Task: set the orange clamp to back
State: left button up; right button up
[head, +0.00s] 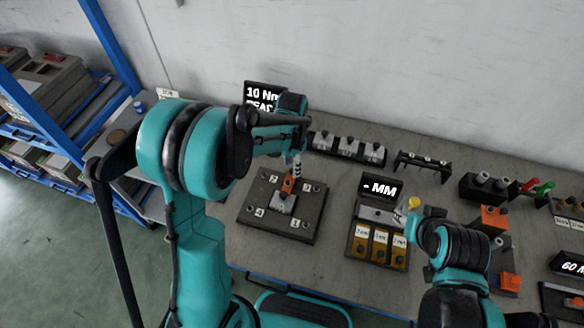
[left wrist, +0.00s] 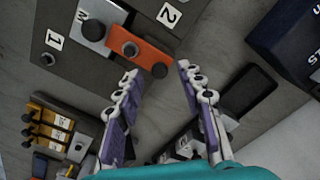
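The orange clamp (head: 288,184) lies on the dark fixture plate (head: 250,205), beside a silver block (head: 283,203). My left gripper (head: 296,160) is just above the clamp in the head view. In the left wrist view its purple-padded fingers (left wrist: 158,70) are spread and empty, with the knob end of the clamp near the fingertips. My right gripper (head: 404,212) is near a yellow knob (head: 414,203); its fingers are too small to read.
A tray with yellow labelled blocks (head: 360,244) and an MM display (head: 380,188) stand right of the plate. A labelled rack (head: 347,148) is behind. Orange blocks (head: 493,217) are farther right. A blue shelf (head: 105,45) stands at the left.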

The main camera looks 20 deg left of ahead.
pick_arm(q)
jog(key=shift+f, duration=0.6)
jog(key=shift+c, duration=0.3)
grip_shut()
jog(key=w, duration=0.3)
jog(key=shift+r, duration=0.1)
grip_release()
jog(key=shift+o, duration=0.3)
jog(key=shift+w, duration=0.1)
